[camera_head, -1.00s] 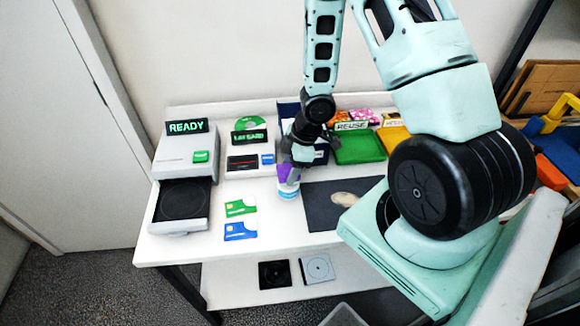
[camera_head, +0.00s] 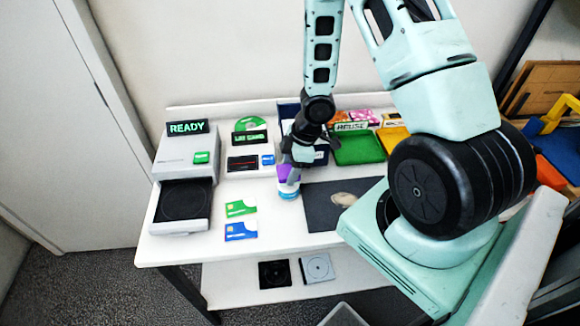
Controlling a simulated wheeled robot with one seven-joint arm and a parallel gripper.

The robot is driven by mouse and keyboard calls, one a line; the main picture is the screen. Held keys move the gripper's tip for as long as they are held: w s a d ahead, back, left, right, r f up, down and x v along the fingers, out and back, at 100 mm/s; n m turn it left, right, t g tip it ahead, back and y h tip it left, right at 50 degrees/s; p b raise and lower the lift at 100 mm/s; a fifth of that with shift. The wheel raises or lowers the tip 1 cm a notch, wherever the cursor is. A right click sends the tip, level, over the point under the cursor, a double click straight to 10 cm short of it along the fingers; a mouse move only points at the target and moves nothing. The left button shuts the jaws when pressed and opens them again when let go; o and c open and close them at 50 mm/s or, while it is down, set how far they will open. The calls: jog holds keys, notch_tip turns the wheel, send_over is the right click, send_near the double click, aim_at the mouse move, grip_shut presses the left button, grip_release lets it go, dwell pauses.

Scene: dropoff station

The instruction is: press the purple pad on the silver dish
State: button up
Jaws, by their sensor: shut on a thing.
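My gripper (camera_head: 296,158) points down over the middle of the white table and is shut on the purple pad (camera_head: 287,173). The pad is partly hidden by the fingers. Right under the pad is a small round dish (camera_head: 288,194), pale with a blue band, standing on the table. It looks whitish-blue rather than plainly silver at this size. The pad and the dish overlap in the picture; I cannot tell whether they touch.
A dark mat (camera_head: 325,210) with a beige oval thing lies to the right. Green and blue cards (camera_head: 240,231) lie to the left, near a machine reading READY (camera_head: 186,150). A green tray (camera_head: 358,148) stands behind. The table's front middle is clear.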

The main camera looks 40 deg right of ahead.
jog(key=shift+r+p, duration=3.3)
jog(key=shift+r, duration=0.1)
jog(key=shift+f, duration=0.1)
